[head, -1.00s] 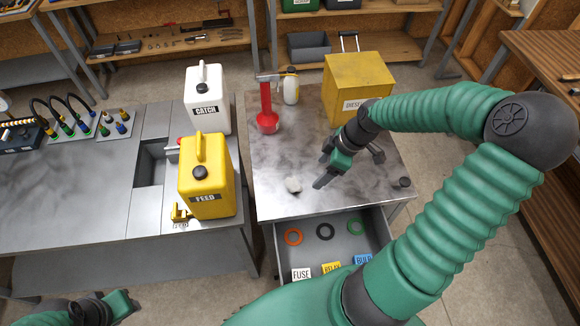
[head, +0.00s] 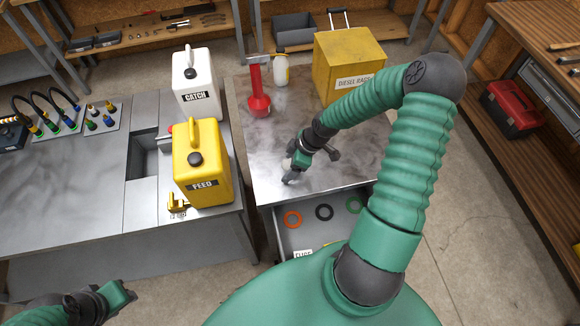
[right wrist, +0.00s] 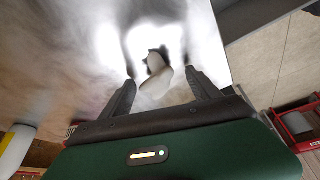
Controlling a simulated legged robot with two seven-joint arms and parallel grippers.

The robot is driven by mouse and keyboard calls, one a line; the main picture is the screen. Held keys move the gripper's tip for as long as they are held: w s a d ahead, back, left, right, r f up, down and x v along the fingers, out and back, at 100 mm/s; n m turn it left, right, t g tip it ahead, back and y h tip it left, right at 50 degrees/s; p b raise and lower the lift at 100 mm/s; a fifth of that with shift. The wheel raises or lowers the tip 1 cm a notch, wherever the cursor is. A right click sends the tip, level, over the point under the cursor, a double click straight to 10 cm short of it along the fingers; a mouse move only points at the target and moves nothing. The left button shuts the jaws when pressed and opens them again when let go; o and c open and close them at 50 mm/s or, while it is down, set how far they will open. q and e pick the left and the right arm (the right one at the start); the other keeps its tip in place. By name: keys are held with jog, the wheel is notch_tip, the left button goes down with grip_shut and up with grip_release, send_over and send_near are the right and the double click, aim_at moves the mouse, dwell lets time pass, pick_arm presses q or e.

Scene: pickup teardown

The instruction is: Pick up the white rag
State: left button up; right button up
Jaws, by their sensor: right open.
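The small white rag (head: 286,164) lies on the metal bench top, partly hidden behind my right gripper in the head view. In the right wrist view the rag (right wrist: 156,84) shows as a crumpled whitish lump between the two dark fingers. My right gripper (head: 291,177) is open, just above the bench top at the rag. In the wrist view its fingers (right wrist: 160,84) stand apart on either side of the rag; I cannot tell whether they touch it. My left gripper (head: 112,300) is at the lower left, far from the rag, its jaws unclear.
An open drawer (head: 283,240) with coloured rings juts out in front. Yellow FEED (head: 203,165) and white CATCH (head: 195,85) cans stand left.

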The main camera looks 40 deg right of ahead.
jog(key=shift+a, duration=0.1)
jog(key=shift+d+f, duration=0.25)
jog(key=shift+d, duration=0.25)
jog(key=c, duration=0.9)
jog(key=shift+r, duration=0.1)
jog(key=c, duration=0.4)
jog(key=shift+a, duration=0.3)
jog(key=shift+c, duration=0.5)
jog(key=shift+r, duration=0.15)
